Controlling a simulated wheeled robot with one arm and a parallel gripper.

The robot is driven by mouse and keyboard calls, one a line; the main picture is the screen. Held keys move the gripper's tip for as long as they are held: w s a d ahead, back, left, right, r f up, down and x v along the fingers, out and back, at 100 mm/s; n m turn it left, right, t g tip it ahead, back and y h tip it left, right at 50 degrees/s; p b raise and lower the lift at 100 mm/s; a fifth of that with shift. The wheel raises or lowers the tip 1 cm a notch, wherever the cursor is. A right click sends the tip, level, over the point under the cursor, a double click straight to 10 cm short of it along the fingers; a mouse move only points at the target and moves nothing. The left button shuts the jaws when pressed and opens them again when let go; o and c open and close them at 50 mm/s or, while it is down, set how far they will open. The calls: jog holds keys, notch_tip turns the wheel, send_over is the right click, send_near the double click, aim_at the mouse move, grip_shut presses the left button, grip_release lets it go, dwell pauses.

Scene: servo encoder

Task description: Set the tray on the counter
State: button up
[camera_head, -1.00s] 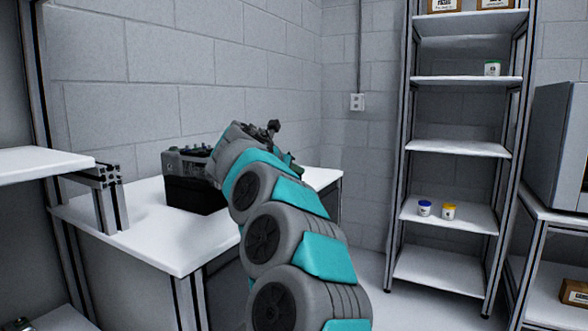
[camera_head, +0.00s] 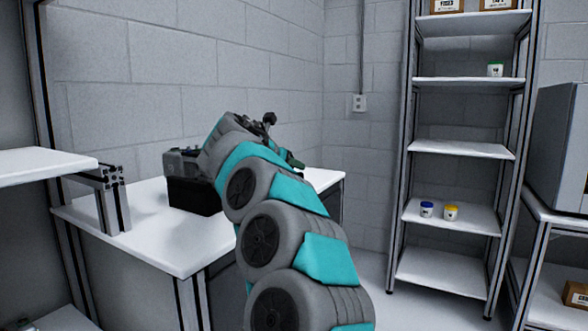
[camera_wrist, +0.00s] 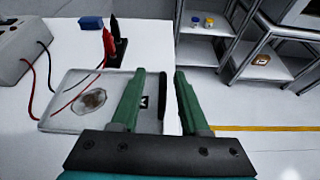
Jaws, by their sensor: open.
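The tray (camera_wrist: 62,112) is a flat, pale, light-rimmed piece in the wrist view, lying on the white counter (camera_wrist: 50,155).
A grey instrument (camera_wrist: 22,50) with red and black leads stands left of the tray. A red clip (camera_wrist: 108,46), a black clip (camera_wrist: 120,50) and a blue block (camera_wrist: 91,22) are behind it. A metal-profile stand (camera_head: 112,200) is on the counter's left. Shelving (camera_head: 450,215) stands right.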

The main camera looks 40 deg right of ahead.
jog(key=v, duration=0.9)
jog(key=shift+s+a+r, duration=0.15)
jog(key=shift+a, duration=0.05)
jog(key=shift+d, duration=0.1)
